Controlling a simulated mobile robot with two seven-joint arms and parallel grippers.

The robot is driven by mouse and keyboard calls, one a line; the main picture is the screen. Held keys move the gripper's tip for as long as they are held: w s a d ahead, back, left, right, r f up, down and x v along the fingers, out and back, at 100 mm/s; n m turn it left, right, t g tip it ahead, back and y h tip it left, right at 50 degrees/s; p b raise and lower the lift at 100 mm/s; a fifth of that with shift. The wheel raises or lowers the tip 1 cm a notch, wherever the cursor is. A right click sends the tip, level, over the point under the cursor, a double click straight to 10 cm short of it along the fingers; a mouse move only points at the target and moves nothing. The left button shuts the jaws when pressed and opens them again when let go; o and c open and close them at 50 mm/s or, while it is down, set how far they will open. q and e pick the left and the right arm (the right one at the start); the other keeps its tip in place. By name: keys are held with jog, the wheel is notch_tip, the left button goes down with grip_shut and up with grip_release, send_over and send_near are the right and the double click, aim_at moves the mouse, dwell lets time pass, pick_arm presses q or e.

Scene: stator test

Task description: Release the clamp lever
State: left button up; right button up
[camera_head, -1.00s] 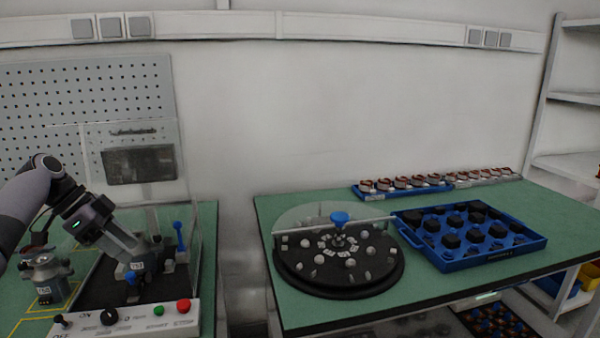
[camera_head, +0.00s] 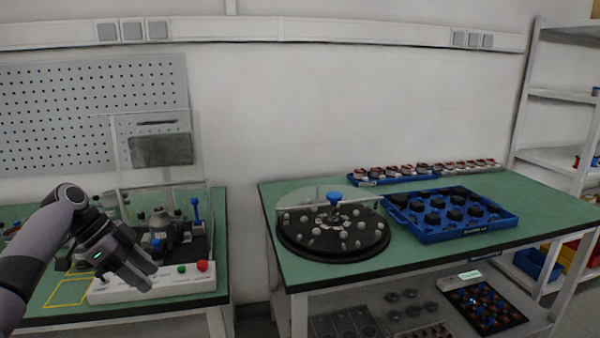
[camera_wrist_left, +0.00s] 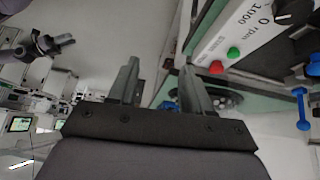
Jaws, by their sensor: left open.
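The test station (camera_head: 165,283) stands on the left table, with a white control panel in front and a dark fixture behind. A blue-handled lever (camera_head: 196,212) stands upright at the fixture's right side; it also shows at the right edge of the left wrist view (camera_wrist_left: 302,110). A second blue handle (camera_head: 157,243) sits lower on the fixture's front. I cannot tell which one is the clamp lever. My left gripper (camera_head: 145,277) is open and empty, in front of the panel and apart from both handles. A dark gripper-like shape (camera_wrist_left: 58,43), likely my right gripper, is small in the left wrist view.
The panel has a red button (camera_head: 202,266) and a green button (camera_head: 181,269). Clear guard panels surround the fixture. A round black turntable (camera_head: 300,252) and a blue tray (camera_head: 420,235) sit on the right table, across a gap.

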pick_arm(q)
jog(key=s+d+f+m+p, duration=0.1)
jog(key=s+d+f+m, duration=0.2)
jog(key=s+d+f, duration=0.65)
jog(key=w+a+r+n+t+y, duration=0.3)
jog(key=w+a+n+t+y, duration=0.2)
jog(key=w+a+n+t, duration=0.55)
jog(key=w+a+r+n+t+y, duration=0.2)
jog(key=w+a+r+t, duration=0.1)
jog(key=r, duration=0.2)
jog(key=w+a+r+n+t+y, duration=0.2)
jog(key=w+r+n+t, duration=0.1)
jog(key=r, duration=0.3)
jog(key=s+d+f+g+h, duration=0.1)
jog(key=s+d+f+g, duration=0.1)
jog(key=s+d+f, duration=0.5)
jog(key=s+d+f+g+h, duration=0.25)
jog(key=s+f, duration=0.65)
jog(key=f, duration=0.5)
jog(key=s+d+f+g, duration=0.1)
jog(key=s+d+f, duration=0.1)
jog(key=s, duration=0.5)
jog(key=s+d+f, duration=0.3)
jog(key=s, duration=0.4)
jog(key=s+d+f+g, duration=0.1)
jog(key=s+d+f, duration=0.1)
jog(key=s, duration=0.5)
jog(key=shift+s+d+f+g+h, duration=0.3)
jog(key=shift+s+d+f+h, duration=0.1)
jog(key=shift+f, duration=0.25)
